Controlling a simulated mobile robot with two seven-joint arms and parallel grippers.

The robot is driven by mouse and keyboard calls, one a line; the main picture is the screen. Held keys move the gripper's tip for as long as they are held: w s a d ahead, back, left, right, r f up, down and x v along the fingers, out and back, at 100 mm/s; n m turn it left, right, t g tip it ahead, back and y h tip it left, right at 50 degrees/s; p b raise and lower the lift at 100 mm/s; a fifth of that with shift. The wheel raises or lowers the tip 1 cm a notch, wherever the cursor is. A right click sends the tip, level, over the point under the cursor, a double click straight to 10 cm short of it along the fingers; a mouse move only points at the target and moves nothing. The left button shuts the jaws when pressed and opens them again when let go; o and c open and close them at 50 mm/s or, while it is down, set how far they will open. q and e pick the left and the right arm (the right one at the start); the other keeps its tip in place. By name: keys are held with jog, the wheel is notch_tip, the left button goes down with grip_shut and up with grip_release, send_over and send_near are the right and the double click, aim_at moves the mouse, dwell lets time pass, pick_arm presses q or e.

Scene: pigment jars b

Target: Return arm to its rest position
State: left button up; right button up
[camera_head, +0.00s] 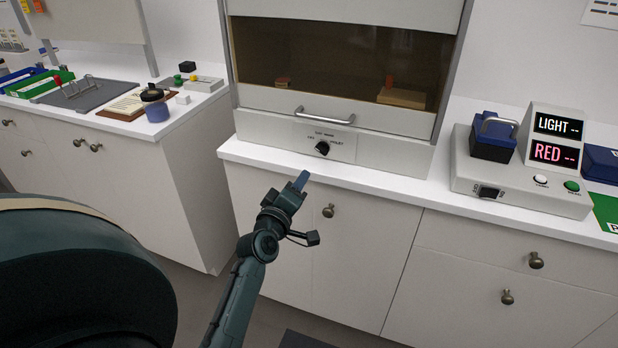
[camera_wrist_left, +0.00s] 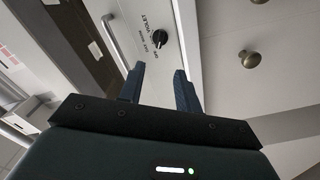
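My left arm (camera_head: 240,290) reaches up from the bottom of the head view. Its gripper (camera_head: 301,180) is in front of the counter edge, below the cabinet's black knob (camera_head: 322,148). In the left wrist view the gripper (camera_wrist_left: 158,86) has its two blue fingers apart with nothing between them. The black knob (camera_wrist_left: 159,38) and its lettering show beyond the fingertips, apart from them. My right gripper is in neither view.
A viewing cabinet with a bar handle (camera_head: 324,117) stands on the counter (camera_head: 375,188). A light-and-red display box (camera_head: 556,135) stands at the right. A blue jar (camera_head: 155,105) is on the left counter. Drawer knobs (camera_head: 328,211) stick out near my arm.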

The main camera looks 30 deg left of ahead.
pick_arm(q)
jog(key=s+d+f+m+g+h, duration=0.3)
jog(key=s+d+f+m, duration=0.4)
jog(key=s+d+m, duration=0.2)
jog(key=s+d+f+m+g+h+p, duration=0.1)
jog(key=s+d+f+m+g+h, duration=0.3)
jog(key=s+d+f+m, duration=0.4)
jog(key=s+d, duration=0.5)
jog(key=shift+d+m, duration=0.35)
jog(key=shift+m, duration=0.05)
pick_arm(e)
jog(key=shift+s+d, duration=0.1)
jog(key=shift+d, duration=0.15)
